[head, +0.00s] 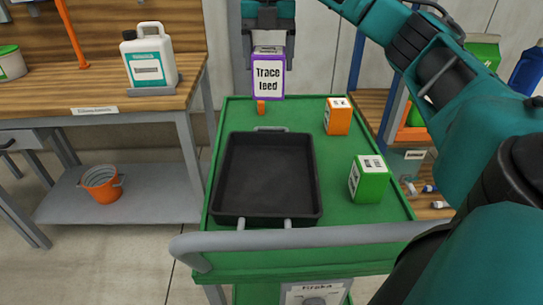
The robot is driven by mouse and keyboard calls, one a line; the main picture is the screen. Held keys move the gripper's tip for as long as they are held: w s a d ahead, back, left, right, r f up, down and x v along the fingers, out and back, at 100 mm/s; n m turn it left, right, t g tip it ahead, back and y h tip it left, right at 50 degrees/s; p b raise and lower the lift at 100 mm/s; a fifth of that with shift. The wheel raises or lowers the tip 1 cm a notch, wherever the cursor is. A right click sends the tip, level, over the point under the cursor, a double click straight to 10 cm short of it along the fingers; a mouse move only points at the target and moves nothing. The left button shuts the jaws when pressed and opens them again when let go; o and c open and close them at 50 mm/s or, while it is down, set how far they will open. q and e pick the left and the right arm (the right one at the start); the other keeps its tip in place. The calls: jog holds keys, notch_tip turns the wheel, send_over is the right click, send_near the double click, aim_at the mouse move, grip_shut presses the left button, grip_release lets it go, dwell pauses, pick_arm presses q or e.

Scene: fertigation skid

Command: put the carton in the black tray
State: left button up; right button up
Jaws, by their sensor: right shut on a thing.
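My right gripper (268,48) is shut on a purple-edged carton (268,78) with a white label reading "Trace feed". It holds the carton upright, at or beyond the far edge of the green cart top in the picture; the exact height above it is hard to tell. The black tray (267,180) lies on the cart, empty, nearer to me than the carton. An orange carton (337,117) and a green carton (368,180) stand on the cart to the right of the tray. My left gripper is not in view.
The green cart top (395,207) has a grey handle rail (330,233) along its near edge. A small orange object (261,107) shows just below the held carton. A wooden bench (50,95) with a white jug (150,55) stands left. A shelf unit stands right, partly behind my arm.

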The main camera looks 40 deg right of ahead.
aim_at(269, 91)
notch_tip(269, 91, down, 7)
jog(key=b, duration=0.3)
jog(key=shift+a+r+b, duration=0.1)
jog(key=shift+b, duration=0.3)
notch_tip(269, 91, down, 13)
jog(key=shift+f+b, duration=0.1)
jog(key=shift+b, duration=1.1)
jog(key=o, duration=1.3)
notch_tip(269, 91, up, 12)
jog(key=p, duration=0.3)
